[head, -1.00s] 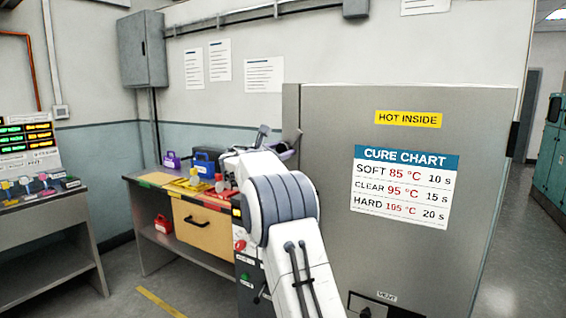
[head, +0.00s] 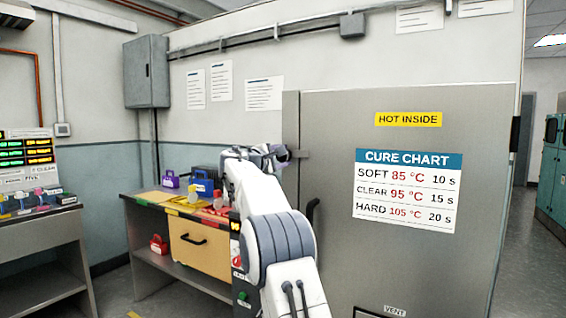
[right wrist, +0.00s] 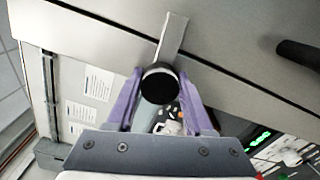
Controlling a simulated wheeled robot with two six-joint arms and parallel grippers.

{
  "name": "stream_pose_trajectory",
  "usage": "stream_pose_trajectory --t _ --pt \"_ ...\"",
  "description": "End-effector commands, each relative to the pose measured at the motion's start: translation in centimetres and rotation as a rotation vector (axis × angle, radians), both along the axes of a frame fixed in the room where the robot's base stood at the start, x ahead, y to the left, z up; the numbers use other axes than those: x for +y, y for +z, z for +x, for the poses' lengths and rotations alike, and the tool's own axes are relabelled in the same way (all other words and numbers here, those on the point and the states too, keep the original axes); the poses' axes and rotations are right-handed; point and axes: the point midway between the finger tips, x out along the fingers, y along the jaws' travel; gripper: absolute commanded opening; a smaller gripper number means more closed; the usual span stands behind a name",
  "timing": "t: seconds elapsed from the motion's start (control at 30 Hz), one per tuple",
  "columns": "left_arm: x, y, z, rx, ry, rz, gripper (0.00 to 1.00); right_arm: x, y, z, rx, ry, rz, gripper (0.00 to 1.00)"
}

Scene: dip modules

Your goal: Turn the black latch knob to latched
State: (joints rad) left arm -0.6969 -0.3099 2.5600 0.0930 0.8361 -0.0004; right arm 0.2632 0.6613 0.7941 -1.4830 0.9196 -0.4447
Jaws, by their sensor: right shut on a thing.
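The black latch knob (right wrist: 159,84) shows in the right wrist view as a round black end between the two purple fingers of my right gripper (right wrist: 160,95). A flat grey metal bar (right wrist: 173,38) runs from behind the knob up across the grey cabinet face. My right gripper (head: 275,154) is shut on the knob. In the head view it is at the left edge of the grey cabinet door (head: 330,130), beside a small grey piece (head: 299,154). The knob cannot be made out there. My left gripper is not in view.
A black door handle (head: 313,218) is just right of my right arm; it also shows in the right wrist view (right wrist: 298,54). A workbench (head: 150,204) with coloured boxes stands left of the arm. A console table (head: 35,231) is at far left.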

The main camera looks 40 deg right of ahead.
Motion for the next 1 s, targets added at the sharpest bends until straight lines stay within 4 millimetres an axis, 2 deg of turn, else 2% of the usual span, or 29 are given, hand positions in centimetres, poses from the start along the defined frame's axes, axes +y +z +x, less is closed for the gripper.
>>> stream_pose_trajectory --t 0.3,0.8,0.83,0.9,1.0 --pt "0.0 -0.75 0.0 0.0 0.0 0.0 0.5 0.0 -0.2 -0.01 -0.095 -0.002 0.042 0.0" --pt "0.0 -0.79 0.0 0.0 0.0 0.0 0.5 -0.02 -0.18 -0.02 -0.111 -0.002 0.05 0.0" --pt "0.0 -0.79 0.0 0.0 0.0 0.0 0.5 -0.02 -0.18 -0.02 -0.111 -0.002 0.05 0.6" --pt "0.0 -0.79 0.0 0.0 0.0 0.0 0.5 -0.02 -0.16 -0.01 -0.11 -0.002 0.05 0.81" --pt "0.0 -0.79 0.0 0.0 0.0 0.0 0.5 -0.01 -0.13 -0.01 -0.11 -0.002 0.048 0.81"
